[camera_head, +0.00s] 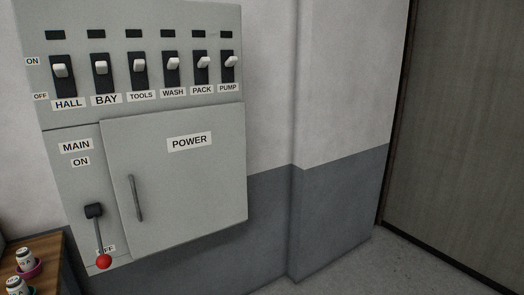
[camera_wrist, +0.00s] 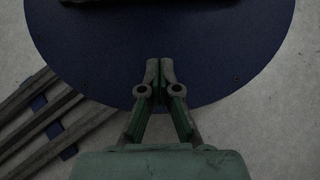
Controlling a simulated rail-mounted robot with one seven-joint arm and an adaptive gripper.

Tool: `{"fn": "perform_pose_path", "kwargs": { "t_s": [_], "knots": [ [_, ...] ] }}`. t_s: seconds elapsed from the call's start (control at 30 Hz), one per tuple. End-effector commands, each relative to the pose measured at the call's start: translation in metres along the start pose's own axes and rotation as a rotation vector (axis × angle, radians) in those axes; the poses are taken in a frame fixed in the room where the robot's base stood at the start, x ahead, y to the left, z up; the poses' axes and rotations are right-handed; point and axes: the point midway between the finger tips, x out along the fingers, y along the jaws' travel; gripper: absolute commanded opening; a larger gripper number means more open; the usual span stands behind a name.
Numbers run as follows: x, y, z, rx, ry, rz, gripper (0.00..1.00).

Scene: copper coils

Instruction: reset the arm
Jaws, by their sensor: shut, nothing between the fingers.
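My gripper (camera_wrist: 160,88) shows in the wrist view with its two fingers together and nothing between them. It points over a dark blue round surface (camera_wrist: 210,65). My gripper and arm do not show in the head view.
In the head view a grey electrical panel (camera_head: 215,185) with labelled switches hangs on the wall. Its main lever (camera_head: 103,261) with a red knob points down. A wooden surface (camera_head: 45,250) with small containers is at lower left. A dark door (camera_head: 460,120) stands at right. Grey floor (camera_head: 350,270) is clear.

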Motion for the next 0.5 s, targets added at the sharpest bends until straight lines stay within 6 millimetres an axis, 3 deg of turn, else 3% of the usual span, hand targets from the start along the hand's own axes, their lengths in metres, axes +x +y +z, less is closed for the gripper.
{"fn": "perform_pose_path", "kwargs": {
  "t_s": [0.03, 0.27, 0.5],
  "knots": [
    [-0.014, 0.000, 0.012, -0.001, 0.010, 0.001, 0.00],
    [-0.050, 0.000, 0.035, -0.002, 0.068, 0.003, 0.00],
    [-0.099, 0.001, 0.066, -0.004, 0.149, 0.004, 0.00]
  ]
}}
